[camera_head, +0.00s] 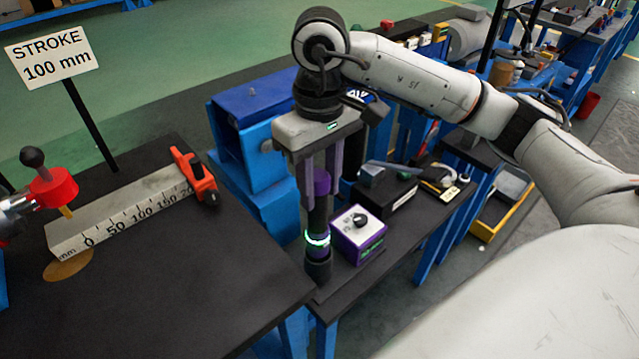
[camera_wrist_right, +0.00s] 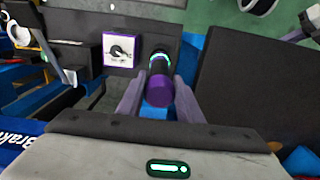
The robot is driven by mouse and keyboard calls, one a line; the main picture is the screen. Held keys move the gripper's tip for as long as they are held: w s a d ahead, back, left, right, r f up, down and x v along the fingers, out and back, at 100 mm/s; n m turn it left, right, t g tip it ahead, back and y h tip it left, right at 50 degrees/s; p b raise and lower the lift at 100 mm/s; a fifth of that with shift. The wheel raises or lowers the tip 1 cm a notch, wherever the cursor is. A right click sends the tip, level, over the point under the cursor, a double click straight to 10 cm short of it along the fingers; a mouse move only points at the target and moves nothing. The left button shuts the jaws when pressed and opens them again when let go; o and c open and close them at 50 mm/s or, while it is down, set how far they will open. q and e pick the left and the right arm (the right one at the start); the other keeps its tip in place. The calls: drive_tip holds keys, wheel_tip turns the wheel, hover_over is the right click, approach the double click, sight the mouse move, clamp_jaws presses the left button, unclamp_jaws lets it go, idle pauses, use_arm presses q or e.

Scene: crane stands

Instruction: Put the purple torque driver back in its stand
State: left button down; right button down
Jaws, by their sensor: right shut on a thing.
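The purple torque driver (camera_head: 320,205) is upright, with a purple top, a dark body and a glowing green-white ring low down. My right gripper (camera_head: 318,185) points down and is shut on its upper part. In the right wrist view the driver (camera_wrist_right: 160,88) lies between the two fingers (camera_wrist_right: 159,98). A short dark cup (camera_head: 318,268), seemingly the stand, is at the driver's lower end on the black bench. I cannot tell whether the driver is seated in it or just above.
A purple-sided box with a knob (camera_head: 358,234) stands close to the right of the driver. A black table (camera_head: 170,300) with a marked ruler block (camera_head: 125,212) is at left. A blue cabinet (camera_head: 245,130) is behind. Tools lie farther back on the bench.

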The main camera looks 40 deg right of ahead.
sight(320, 202)
drive_tip(key=shift+f+b, duration=0.85)
drive_tip(key=shift+f, duration=0.05)
drive_tip(key=shift+f+b, duration=0.95)
drive_tip(key=shift+f, duration=0.05)
drive_tip(key=c, duration=1.4)
unclamp_jaws()
drive_tip(key=shift+r, duration=0.1)
drive_tip(key=shift+c, duration=0.2)
drive_tip(key=shift+o, duration=1.3)
